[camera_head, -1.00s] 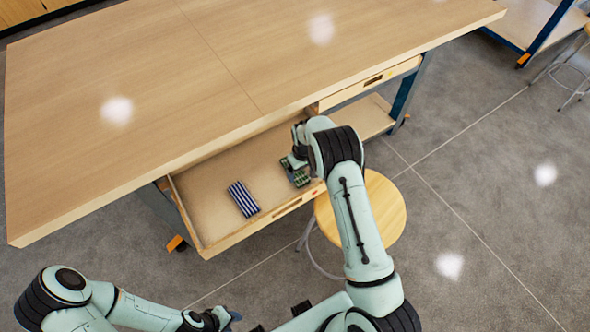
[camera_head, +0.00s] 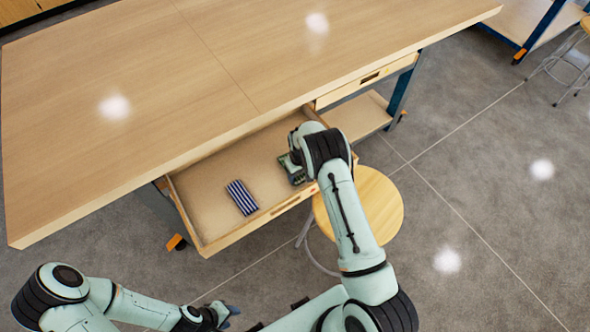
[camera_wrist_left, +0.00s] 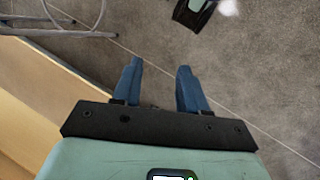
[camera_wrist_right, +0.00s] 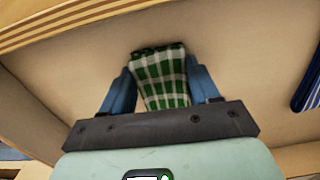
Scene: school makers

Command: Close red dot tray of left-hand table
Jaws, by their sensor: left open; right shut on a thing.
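A wooden tray (camera_head: 222,240) is pulled out from under the left-hand table (camera_head: 130,90), with a slot handle in its front. My right gripper (camera_wrist_right: 161,74) is inside the tray, shut on a green plaid cloth-like item (camera_wrist_right: 165,88). A blue-and-white striped item (camera_head: 242,197) lies in the tray to the left. My left gripper (camera_wrist_left: 157,66) is open and empty, low over the floor, apart from the tray.
A second tray (camera_head: 370,78) sits shut under the table's right part. A round wooden stool (camera_head: 375,205) stands close to the open tray's right front, beneath my right arm. The grey floor (camera_head: 470,190) is clear to the right. Another table and stool stand at the upper right.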

